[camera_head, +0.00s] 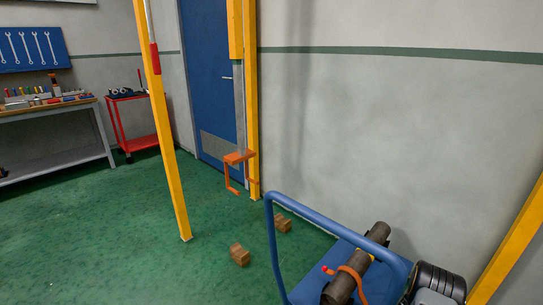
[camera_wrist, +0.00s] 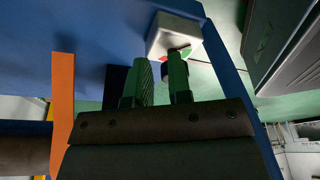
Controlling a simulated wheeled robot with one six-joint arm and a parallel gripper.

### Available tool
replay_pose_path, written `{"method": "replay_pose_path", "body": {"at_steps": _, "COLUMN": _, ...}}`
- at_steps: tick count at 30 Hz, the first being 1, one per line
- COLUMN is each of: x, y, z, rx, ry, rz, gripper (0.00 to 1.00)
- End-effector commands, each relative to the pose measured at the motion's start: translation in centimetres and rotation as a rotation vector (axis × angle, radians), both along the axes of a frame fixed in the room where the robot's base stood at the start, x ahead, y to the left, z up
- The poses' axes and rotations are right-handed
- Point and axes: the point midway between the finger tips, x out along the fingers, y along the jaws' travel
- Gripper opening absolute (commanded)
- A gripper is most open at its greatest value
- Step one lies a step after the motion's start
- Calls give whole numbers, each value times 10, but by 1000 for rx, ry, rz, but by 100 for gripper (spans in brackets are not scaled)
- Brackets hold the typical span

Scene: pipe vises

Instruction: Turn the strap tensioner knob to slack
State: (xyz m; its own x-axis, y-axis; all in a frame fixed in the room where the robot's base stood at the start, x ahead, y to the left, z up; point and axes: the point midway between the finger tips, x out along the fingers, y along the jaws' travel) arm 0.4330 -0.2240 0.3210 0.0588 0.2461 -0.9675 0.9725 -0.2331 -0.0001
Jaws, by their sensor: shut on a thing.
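In the wrist view, a pale metal tensioner box (camera_wrist: 176,29) is fixed to the blue cart surface. Its face has a red patch and a green patch. The strap tensioner knob is mostly hidden by my fingers, with a dark part at the box face. My gripper (camera_wrist: 161,70), with dark green ribbed fingers, is at this face and shut on the knob. An orange strap (camera_wrist: 63,105) runs down at the left, apart from the fingers. In the head view the orange strap (camera_head: 357,279) goes over a dark pipe (camera_head: 341,287). My gripper cannot be made out there.
The blue cart (camera_head: 309,284) has a tall bent handle (camera_head: 273,235). Two brown blocks (camera_head: 239,255) (camera_head: 283,222) lie on the green floor by it. Yellow posts (camera_head: 168,140) stand at left and right. An orange bracket (camera_head: 238,158) hangs near the blue door. The left floor is clear.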

Motion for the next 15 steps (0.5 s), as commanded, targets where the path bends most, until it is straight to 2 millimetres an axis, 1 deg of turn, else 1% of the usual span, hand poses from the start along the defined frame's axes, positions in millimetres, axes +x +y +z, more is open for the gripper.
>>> {"method": "replay_pose_path", "body": {"at_steps": 1, "x": 1, "y": -1, "z": -2, "rx": -9, "ry": -4, "rz": -8, "gripper": 0}}
{"method": "replay_pose_path", "body": {"at_steps": 5, "x": 0, "y": -2, "z": 10, "rx": -9, "ry": -4, "rz": -9, "gripper": 0}}
{"method": "replay_pose_path", "body": {"at_steps": 12, "x": -1, "y": -5, "z": 44, "rx": -8, "ry": -5, "rz": -11, "gripper": 0}}
{"method": "replay_pose_path", "body": {"at_steps": 15, "x": -2, "y": -5, "z": 54, "rx": -8, "ry": -4, "rz": -11, "gripper": 0}}
